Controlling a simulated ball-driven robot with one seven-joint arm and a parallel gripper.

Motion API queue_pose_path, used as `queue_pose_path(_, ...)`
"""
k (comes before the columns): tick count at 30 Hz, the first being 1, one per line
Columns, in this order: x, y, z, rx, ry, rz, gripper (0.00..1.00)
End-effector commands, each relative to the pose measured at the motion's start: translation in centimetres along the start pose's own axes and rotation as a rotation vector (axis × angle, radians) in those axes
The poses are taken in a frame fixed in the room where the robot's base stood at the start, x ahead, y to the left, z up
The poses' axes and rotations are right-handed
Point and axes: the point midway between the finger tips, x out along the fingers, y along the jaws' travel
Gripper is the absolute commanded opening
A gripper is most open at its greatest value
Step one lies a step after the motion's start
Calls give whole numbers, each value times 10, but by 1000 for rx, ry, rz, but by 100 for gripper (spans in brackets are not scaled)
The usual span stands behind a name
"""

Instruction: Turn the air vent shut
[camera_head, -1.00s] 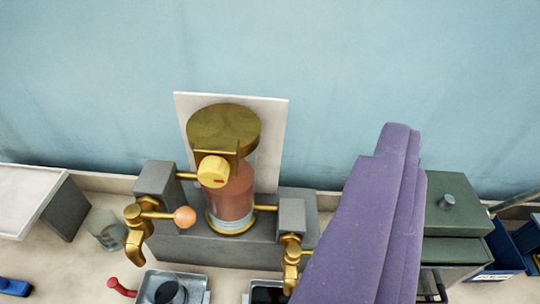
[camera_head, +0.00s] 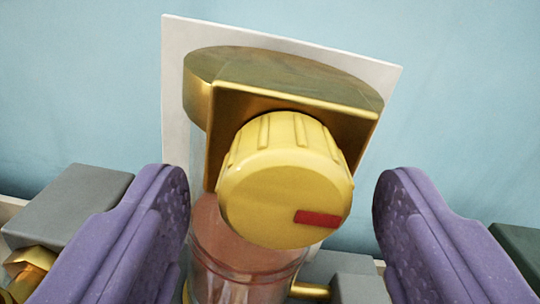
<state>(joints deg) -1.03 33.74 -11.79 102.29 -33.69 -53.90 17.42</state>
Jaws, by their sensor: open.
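The air vent is a yellow ribbed knob (camera_head: 283,185) on a brass bracket (camera_head: 300,103) below the brass lid (camera_head: 200,85) of the decanter. A red mark on the knob's face sits at its lower right and lies nearly level. My gripper (camera_head: 283,205) is open, with one purple finger left of the knob and one right of it. Both fingers are apart from the knob, with gaps on each side. The glass cylinder (camera_head: 240,255) with reddish liquid stands below, partly hidden by the knob.
A white back panel (camera_head: 285,40) stands behind the decanter against a blue wall. A grey block (camera_head: 65,205) with a brass fitting (camera_head: 25,270) is at the left, and another grey block (camera_head: 358,285) is low at the right. A dark green box edge shows at far right.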

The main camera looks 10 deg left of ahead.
Motion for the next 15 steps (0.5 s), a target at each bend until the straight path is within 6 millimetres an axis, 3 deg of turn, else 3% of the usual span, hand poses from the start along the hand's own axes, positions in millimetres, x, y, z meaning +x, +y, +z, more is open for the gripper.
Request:
queue_pose_path(9, 5, 0, 0, 1, -1, 1, 69)
queue_pose_path(15, 5, 0, 0, 1, -1, 1, 23)
